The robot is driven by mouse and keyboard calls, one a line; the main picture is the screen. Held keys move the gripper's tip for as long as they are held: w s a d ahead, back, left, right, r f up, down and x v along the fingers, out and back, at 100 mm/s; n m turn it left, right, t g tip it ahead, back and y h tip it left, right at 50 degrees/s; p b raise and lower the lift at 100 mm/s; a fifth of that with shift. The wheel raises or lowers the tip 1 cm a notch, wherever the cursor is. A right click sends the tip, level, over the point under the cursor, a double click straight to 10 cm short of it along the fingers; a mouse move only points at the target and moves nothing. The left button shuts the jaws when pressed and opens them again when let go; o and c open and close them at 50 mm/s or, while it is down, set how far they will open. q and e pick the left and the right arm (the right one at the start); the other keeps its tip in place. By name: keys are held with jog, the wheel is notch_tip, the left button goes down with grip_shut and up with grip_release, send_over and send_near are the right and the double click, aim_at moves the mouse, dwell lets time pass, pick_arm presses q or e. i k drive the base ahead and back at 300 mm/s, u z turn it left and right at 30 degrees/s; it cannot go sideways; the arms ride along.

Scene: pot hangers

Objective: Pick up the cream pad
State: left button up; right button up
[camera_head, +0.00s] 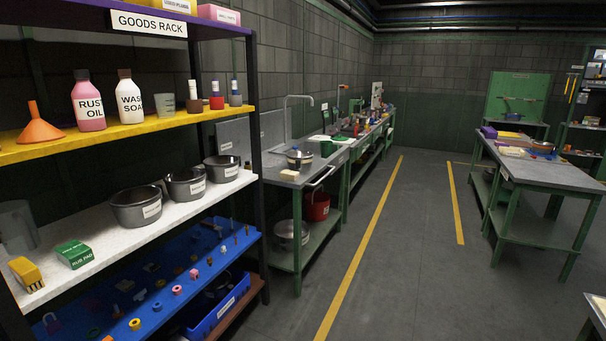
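A small cream, flat block (290,173), which may be the cream pad, lies on the near front edge of the grey sink counter (278,182). Another pale flat thing (513,152) lies on the right workbench, too small to tell what it is. A green box labelled as a rub pad (75,254) sits on the white middle shelf of the goods rack. Neither of my grippers shows in the head view.
The goods rack (150,125) at left holds bottles, an orange funnel (39,127), steel pots (137,207) and a blue bin (220,312). A red bucket (317,206) stands under the counter. The right workbench (545,174) has clutter. The floor (400,270) between is clear.

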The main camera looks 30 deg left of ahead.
aim_at(290, 175)
jog(key=i, duration=1.6)
jog(key=u, duration=1.05)
jog(key=i, duration=0.95)
jog(key=u, duration=1.1)
